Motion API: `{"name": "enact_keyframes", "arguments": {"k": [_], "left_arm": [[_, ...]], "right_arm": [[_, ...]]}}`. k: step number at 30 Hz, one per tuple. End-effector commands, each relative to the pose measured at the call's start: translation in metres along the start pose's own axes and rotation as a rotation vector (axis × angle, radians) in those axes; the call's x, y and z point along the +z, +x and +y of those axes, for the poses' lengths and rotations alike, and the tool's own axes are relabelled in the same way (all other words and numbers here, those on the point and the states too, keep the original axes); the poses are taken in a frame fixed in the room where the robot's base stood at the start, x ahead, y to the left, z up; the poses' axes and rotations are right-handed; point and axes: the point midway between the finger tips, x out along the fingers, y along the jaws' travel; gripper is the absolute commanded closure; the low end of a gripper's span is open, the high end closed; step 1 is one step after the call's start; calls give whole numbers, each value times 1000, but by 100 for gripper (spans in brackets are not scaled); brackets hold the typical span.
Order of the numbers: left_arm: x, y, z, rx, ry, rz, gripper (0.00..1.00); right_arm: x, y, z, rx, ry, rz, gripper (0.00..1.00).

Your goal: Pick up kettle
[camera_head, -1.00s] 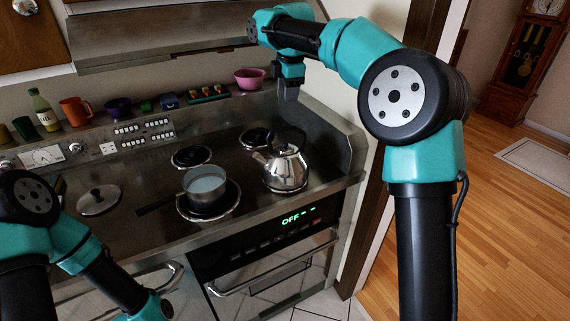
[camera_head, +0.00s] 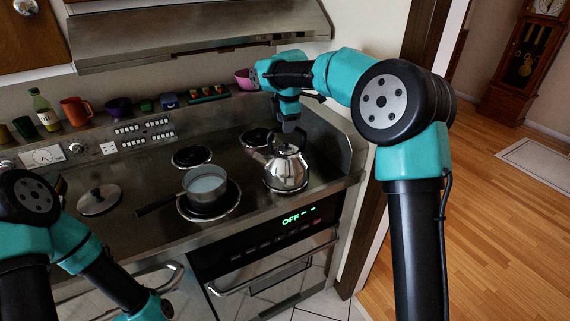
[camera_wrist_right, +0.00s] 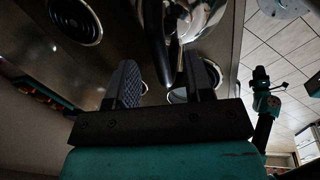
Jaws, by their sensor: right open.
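A shiny steel kettle (camera_head: 287,169) with a dark top handle stands upright on the right front of the hob. My right gripper (camera_head: 289,128) is directly above and slightly behind its handle, pointing down. In the right wrist view the kettle (camera_wrist_right: 185,20) is just beyond the fingers, with part of it between their lines. The right gripper (camera_wrist_right: 163,80) is open with nothing held; contact with the handle cannot be told. My left arm is at the lower left of the head view, and its gripper's fingers are out of the picture.
A pot (camera_head: 205,186) of pale liquid sits on the front coil, left of the kettle. A lid (camera_head: 99,200) lies farther left. A pink bowl (camera_head: 243,79), mugs and a bottle (camera_head: 44,109) line the back ledge. A range hood (camera_head: 200,28) overhangs the back.

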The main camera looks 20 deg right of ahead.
Motion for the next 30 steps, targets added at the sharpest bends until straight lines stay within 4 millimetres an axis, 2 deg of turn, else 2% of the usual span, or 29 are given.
{"name": "enact_keyframes", "arguments": {"k": [5,17,30], "left_arm": [[0,0,0,0,0,0,57],[0,0,0,0,0,0,57],[0,0,0,0,0,0,57]], "right_arm": [[0,4,0,-2,0,0,53],[2,50,-1,-1,0,-1,53],[2,52,0,0,0,0,53]]}}
